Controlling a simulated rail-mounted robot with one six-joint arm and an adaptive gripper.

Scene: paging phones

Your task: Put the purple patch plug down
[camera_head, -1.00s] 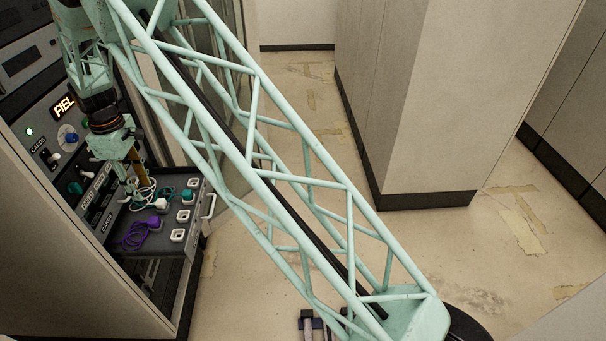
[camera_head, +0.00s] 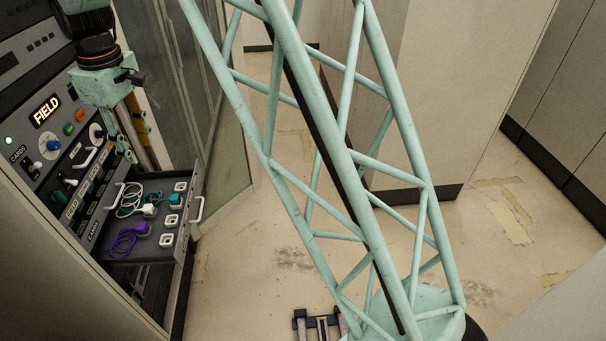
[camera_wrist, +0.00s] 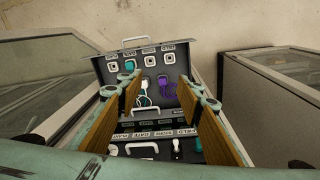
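The purple patch plug (camera_head: 142,228) lies with its coiled purple cord in the open drawer (camera_head: 188,245), beside the row of white square sockets and apart from them. It also shows in the wrist view (camera_wrist: 163,80), ahead of my fingers. My gripper (camera_head: 129,154) is above the rear of the drawer near the panel. In the wrist view my gripper (camera_wrist: 160,97) has its two fingers wide apart with nothing between them. A white plug (camera_head: 149,210) with a pale cord lies near the purple one. A teal plug (camera_head: 174,199) sits at one of the sockets.
The drawer has a white front handle (camera_head: 198,209). A glass-doored cabinet (camera_head: 205,90) stands beyond it. Open floor (camera_head: 240,240) lies right of the drawer.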

